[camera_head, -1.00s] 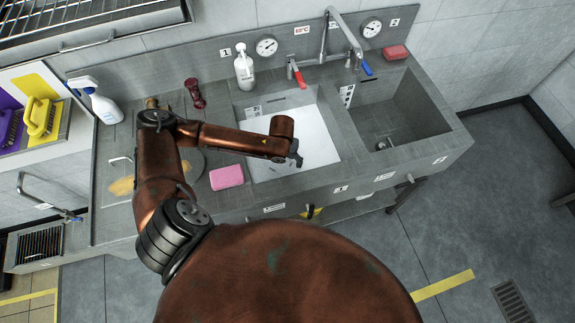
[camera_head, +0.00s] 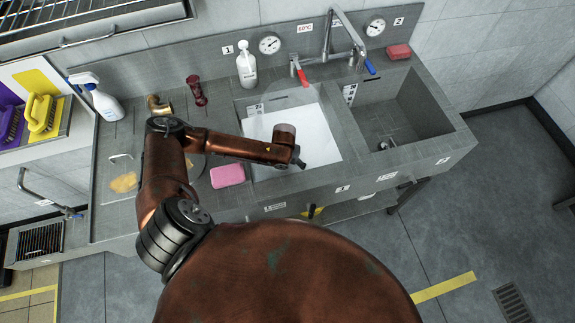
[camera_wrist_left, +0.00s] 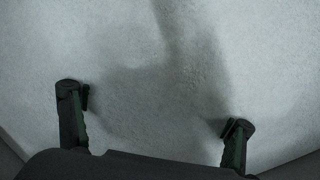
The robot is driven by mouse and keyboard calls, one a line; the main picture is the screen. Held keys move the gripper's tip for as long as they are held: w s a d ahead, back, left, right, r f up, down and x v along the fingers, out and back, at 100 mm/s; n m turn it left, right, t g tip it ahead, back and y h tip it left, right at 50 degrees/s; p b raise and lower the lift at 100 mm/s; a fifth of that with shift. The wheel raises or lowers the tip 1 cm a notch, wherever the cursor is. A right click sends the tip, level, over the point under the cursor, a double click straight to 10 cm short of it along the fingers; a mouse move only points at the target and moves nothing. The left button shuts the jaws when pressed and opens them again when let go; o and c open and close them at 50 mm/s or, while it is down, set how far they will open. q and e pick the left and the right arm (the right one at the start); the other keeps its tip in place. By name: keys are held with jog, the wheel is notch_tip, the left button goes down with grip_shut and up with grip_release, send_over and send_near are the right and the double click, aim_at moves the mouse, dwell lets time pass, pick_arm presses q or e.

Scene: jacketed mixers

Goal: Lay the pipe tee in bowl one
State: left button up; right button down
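A brass pipe fitting (camera_head: 157,106), which looks like the pipe tee, lies on the counter left of the sink, close behind my left arm's elbow. Its full shape is hard to tell. Bowl one (camera_head: 330,120) is the left sink bowl, with a pale, whitish surface inside. My left gripper (camera_head: 299,160) is over the front part of bowl one. In the left wrist view its two fingers (camera_wrist_left: 155,112) stand wide apart with nothing between them, above the pale surface. My right gripper is not in view.
The empty right bowl (camera_head: 390,115) is beside bowl one. A pink sponge (camera_head: 228,175), a dark red object (camera_head: 196,91), a soap bottle (camera_head: 246,66) and a spray bottle (camera_head: 100,100) stand or lie around the counter. A tap (camera_head: 345,40) rises behind the bowls.

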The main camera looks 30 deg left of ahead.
aim_at(286, 169)
pick_arm(q)
jog(key=shift+o, duration=0.4)
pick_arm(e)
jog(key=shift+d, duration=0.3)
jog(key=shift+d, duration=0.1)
pick_arm(q)
jog(key=shift+r, duration=0.25)
notch_tip(286, 169, up, 12)
jog(key=s+p, duration=0.1)
jog(key=p, duration=0.1)
jog(key=shift+s+d+f, duration=0.15)
jog(key=shift+s, duration=0.05)
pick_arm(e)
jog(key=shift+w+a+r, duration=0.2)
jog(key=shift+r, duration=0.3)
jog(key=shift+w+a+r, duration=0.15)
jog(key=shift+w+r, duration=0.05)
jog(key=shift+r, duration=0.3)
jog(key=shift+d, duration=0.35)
